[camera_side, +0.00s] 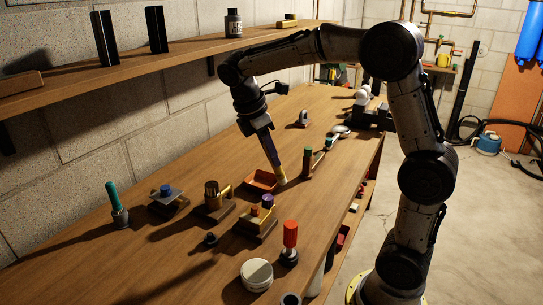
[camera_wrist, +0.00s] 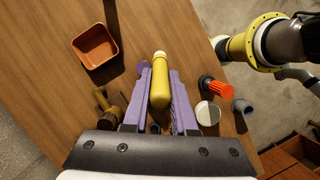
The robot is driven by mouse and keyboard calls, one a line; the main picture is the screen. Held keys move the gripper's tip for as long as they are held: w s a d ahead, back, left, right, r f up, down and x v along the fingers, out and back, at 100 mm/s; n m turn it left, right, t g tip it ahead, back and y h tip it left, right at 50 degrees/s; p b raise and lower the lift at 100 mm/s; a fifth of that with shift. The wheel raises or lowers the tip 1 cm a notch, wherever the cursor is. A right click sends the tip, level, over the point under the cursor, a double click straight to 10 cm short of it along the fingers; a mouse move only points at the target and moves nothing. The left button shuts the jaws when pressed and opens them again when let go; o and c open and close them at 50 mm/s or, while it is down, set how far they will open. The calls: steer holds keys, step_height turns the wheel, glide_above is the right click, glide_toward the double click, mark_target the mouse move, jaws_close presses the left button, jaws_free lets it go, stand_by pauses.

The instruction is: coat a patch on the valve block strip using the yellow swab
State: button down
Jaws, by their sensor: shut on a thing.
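My gripper (camera_side: 270,152) points down over the middle of the bench, shut on the yellow swab (camera_side: 281,172). In the wrist view, the purple fingers of my gripper (camera_wrist: 160,75) flank the yellow swab (camera_wrist: 160,88), which has a pale tip. In the side view the swab's lower end is beside the orange tray (camera_side: 262,181); I cannot tell if it touches the bench. Wooden blocks with brass parts, one at the left (camera_side: 215,204) and one nearer (camera_side: 257,222), stand toward the front. I cannot tell which is the valve block strip.
A red-topped tool (camera_side: 290,238), a white round tub (camera_side: 257,275) and a teal-handled tool (camera_side: 115,205) stand near the front. A green-topped post (camera_side: 307,162) is just right of the swab. A shelf (camera_side: 150,66) runs along the wall. Bare wood lies behind the tray.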

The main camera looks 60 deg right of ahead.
steer(key=shift+w+a+r+n+t, duration=0.1)
steer(key=shift+a+r+n+t, duration=0.05)
steer(key=shift+n, duration=0.35)
steer(key=shift+a+r+n+t, duration=0.1)
steer(key=shift+n+t, duration=0.05)
steer(key=shift+n, duration=0.35)
steer(key=a+f, duration=0.1)
steer(key=f, duration=0.1)
steer(key=a+f+n, duration=0.1)
steer(key=f, duration=0.1)
steer(key=w+a+f+n, duration=0.1)
steer(key=f, duration=0.2)
steer(key=shift+t, duration=0.3)
steer(key=shift+w+f, duration=0.1)
steer(key=shift+w, duration=0.3)
steer(key=shift+w+f, duration=0.5)
steer(key=shift+w, duration=0.4)
steer(key=shift+s, duration=1.6)
step_height(320, 180, up, 9)
